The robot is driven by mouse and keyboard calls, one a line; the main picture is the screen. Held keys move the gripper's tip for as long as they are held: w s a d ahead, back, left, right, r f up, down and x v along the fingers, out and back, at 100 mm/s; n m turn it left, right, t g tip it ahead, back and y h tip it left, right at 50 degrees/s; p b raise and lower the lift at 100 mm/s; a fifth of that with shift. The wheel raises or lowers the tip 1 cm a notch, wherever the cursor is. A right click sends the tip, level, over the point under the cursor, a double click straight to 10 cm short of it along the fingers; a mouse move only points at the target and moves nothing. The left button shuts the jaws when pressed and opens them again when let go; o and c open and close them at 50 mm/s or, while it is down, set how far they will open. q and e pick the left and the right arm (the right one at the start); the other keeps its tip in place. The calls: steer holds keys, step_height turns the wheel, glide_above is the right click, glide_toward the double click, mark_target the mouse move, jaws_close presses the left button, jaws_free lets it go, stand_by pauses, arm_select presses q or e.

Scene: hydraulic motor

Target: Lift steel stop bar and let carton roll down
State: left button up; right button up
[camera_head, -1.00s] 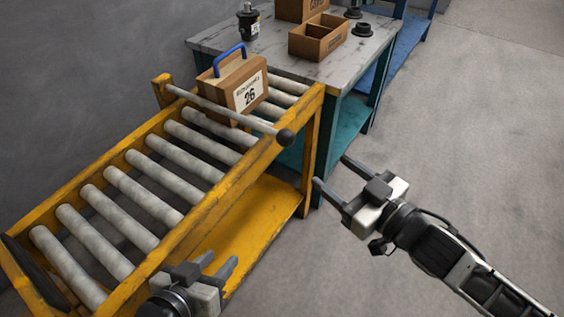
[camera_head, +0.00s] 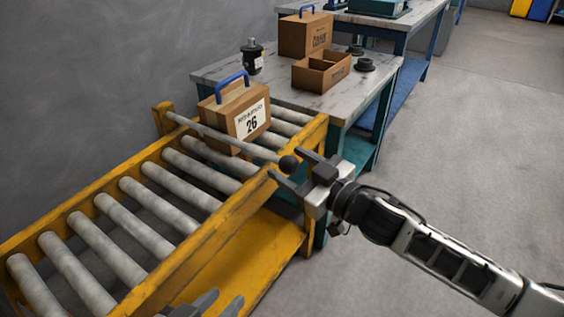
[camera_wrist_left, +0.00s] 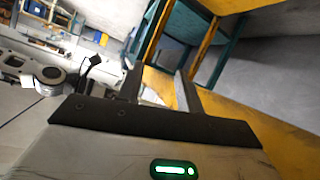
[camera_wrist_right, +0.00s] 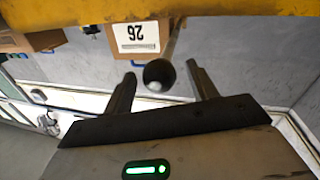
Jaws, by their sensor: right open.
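The steel stop bar (camera_head: 228,138) lies across the yellow roller conveyor, with a black ball knob (camera_head: 289,164) at its near end. The carton (camera_head: 236,113) with a blue handle and a "26" label sits on the rollers behind the bar. My right gripper (camera_head: 290,168) is open at the knob. In the right wrist view the knob (camera_wrist_right: 159,75) shows between the two fingers (camera_wrist_right: 161,88), with gaps on both sides. My left gripper (camera_head: 219,302) is at the bottom edge of the head view, low beside the conveyor. In the left wrist view its fingers (camera_wrist_left: 158,82) are apart and empty.
The conveyor's yellow side rail (camera_head: 225,215) runs close under my right gripper. The rollers (camera_head: 152,208) in front of the bar are clear. Behind stands a workbench (camera_head: 285,88) with an open box (camera_head: 322,70), another carton (camera_head: 306,34) and a black motor (camera_head: 252,57).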

mark_target(282, 160)
steer(key=shift+x, duration=1.55)
steer(key=shift+c, duration=0.4)
